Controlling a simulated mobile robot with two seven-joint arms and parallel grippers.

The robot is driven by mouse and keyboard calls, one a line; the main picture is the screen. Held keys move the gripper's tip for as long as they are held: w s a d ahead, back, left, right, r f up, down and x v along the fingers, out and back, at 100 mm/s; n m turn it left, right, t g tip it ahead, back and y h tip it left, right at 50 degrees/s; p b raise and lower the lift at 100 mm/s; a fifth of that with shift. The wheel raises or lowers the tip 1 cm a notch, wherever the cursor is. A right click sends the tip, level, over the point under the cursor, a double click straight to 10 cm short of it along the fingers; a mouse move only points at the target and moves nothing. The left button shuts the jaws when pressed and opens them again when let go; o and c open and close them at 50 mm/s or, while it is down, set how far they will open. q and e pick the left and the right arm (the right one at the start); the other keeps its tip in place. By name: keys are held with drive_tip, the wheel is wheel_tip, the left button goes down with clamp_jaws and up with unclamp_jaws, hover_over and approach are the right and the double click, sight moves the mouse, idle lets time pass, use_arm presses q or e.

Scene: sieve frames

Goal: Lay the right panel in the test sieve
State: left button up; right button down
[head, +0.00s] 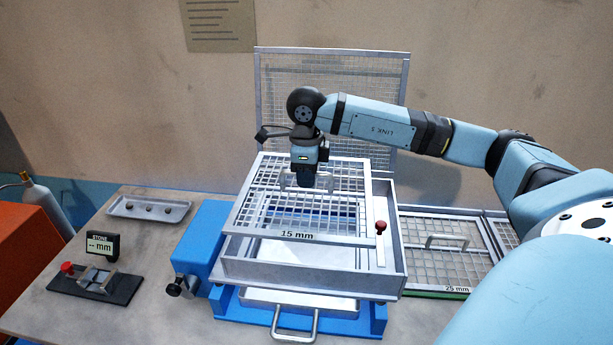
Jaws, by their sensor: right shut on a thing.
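My right gripper (306,183) is shut on the handle of a grey mesh panel marked 15 mm (253,234). The panel is over the test sieve (310,272), an open grey box frame on a blue base. The panel sits shifted to the left of the box, and its left edge reaches past the box's left wall. A strip of the box's inside shows along the right. I cannot tell whether the panel touches the rim. A red knob (381,227) stands on a bar at the box's right side. My left gripper is not in view.
A panel marked 25 mm (428,272) lies in a rack at right, beside another mesh panel (508,233). A mesh screen (335,75) stands upright behind. A tray with stones (120,208) and a gauge (103,247) are at left. A handled pan (293,322) is below the sieve.

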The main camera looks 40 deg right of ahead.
drive_tip(key=shift+f+b, duration=0.8)
drive_tip(key=shift+f, duration=0.2)
wheel_tip(320, 180, down, 10)
drive_tip(key=b, duration=0.8)
drive_tip(key=shift+f, duration=0.25)
drive_tip(key=c, duration=1.1)
unclamp_jaws()
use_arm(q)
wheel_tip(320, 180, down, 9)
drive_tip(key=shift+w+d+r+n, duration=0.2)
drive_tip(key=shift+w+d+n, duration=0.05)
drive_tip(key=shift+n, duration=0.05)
use_arm(e)
drive_tip(key=shift+o, duration=0.2)
wheel_tip(320, 180, up, 14)
drive_tip(key=shift+f, duration=0.1)
